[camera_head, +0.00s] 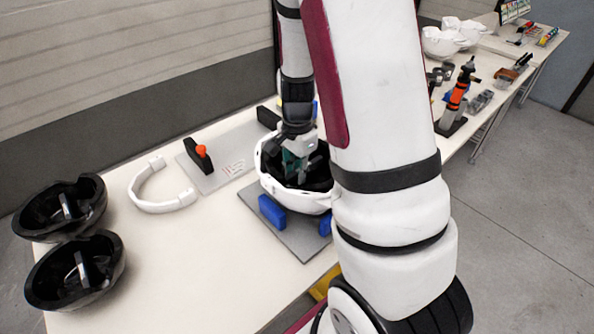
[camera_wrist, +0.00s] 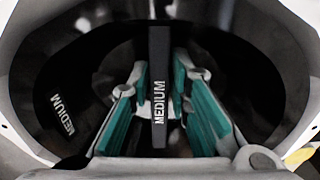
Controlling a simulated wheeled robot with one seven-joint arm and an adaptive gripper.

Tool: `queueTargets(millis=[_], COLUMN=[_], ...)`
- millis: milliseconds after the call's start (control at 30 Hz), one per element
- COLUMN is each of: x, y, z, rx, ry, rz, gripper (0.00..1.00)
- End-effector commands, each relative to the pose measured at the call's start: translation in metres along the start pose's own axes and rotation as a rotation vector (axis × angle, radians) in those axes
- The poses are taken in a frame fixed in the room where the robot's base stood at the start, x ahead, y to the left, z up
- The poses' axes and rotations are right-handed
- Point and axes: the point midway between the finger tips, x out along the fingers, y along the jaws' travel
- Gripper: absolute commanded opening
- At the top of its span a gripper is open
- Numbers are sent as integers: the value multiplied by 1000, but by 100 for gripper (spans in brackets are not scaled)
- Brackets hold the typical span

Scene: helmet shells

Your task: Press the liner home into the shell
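The white helmet shell (camera_head: 300,201) sits open side up on a grey plate with blue blocks. A black liner (camera_head: 323,172) lies inside it; how deep it is seated cannot be told. The liner also fills the wrist view (camera_wrist: 60,75), with a white "MEDIUM" label on its left wall. An upright black fin (camera_wrist: 158,60), also marked "MEDIUM", rises along its middle. My gripper (camera_head: 297,176) reaches down into the shell. In the wrist view my gripper (camera_wrist: 161,78) has its teal-padded fingers apart on either side of the fin, with narrow gaps showing.
Two black liners (camera_head: 62,208) (camera_head: 76,270) lie at the table's left. A white curved band (camera_head: 152,207) and a grey board (camera_head: 222,168) with an orange knob (camera_head: 201,151) lie between. White shells (camera_head: 443,41) and tools stand on the far table. The front middle table is clear.

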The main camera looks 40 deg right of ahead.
Motion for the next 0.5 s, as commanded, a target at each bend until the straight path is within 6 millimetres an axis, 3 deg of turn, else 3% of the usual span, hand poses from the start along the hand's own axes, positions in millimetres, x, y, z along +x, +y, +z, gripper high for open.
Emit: queueTargets(millis=[333,500], x=[-1,-15], y=[0,-1], z=[0,0], rx=[0,1], ry=[0,1], rz=[0,-4], gripper=[32,32])
